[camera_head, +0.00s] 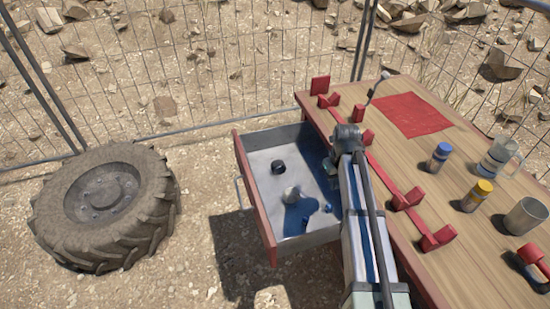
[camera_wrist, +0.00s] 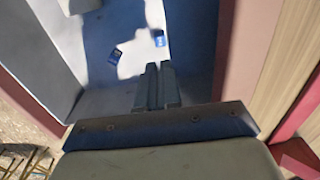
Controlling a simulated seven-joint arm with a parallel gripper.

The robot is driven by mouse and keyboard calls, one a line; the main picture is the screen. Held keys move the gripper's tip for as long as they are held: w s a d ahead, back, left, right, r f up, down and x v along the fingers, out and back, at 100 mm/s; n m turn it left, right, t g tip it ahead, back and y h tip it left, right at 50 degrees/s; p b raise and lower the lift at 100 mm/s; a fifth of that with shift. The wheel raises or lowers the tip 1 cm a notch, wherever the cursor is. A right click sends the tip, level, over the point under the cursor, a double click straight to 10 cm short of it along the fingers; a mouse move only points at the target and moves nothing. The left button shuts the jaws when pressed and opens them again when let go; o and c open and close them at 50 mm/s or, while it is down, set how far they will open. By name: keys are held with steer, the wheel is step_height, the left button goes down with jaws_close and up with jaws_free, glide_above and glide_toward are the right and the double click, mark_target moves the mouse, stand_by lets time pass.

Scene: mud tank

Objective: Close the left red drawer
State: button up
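The left red drawer (camera_head: 258,208) is pulled far out from the wooden table's left side. Its red front faces left and carries a thin metal handle (camera_head: 239,192). A dark round item (camera_head: 278,167) and a pale item (camera_head: 291,194) lie on its grey floor. In the wrist view, my gripper (camera_wrist: 158,66) has its two fingers side by side, shut with nothing visible between them. They are over the drawer's interior (camera_wrist: 98,60), near the table side; contact cannot be told. In the head view, my arm hides the fingers and the drawer's right part.
A big tyre (camera_head: 105,205) lies left of the drawer. Wire fencing stands behind. Bare ground separates tyre and drawer.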

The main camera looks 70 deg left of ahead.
step_height(320, 180, up, 4)
steer(key=shift+a+r, duration=0.1)
jaws_close()
steer(key=s+a+f+n+t+h, duration=0.15)
steer(key=s+a+n+t, duration=0.25)
steer(key=s+a+n, duration=0.7)
steer(key=s+a+f+n+t+h, duration=0.15)
steer(key=a+n+t, duration=0.4)
steer(key=n, duration=1.15)
steer(key=s+a+r+n+t+y, duration=0.1)
steer(key=s+a+n+t, duration=0.3)
steer(key=s+n, duration=0.55)
steer(key=s+a+r+n+t+y, duration=0.1)
steer(key=s+a+n+t, duration=0.1)
steer(key=s+a+n, duration=0.55)
steer(key=s+a+r+n+t+y, duration=0.1)
steer(key=s+a+n+t, duration=0.2)
steer(key=s+n, duration=0.85)
step_height(320, 180, down, 14)
steer(key=s+m, duration=0.2)
steer(key=m, duration=0.1)
steer(key=w, duration=1.3)
steer(key=shift+w+d+r, duration=0.2)
steer(key=shift+d, duration=0.05)
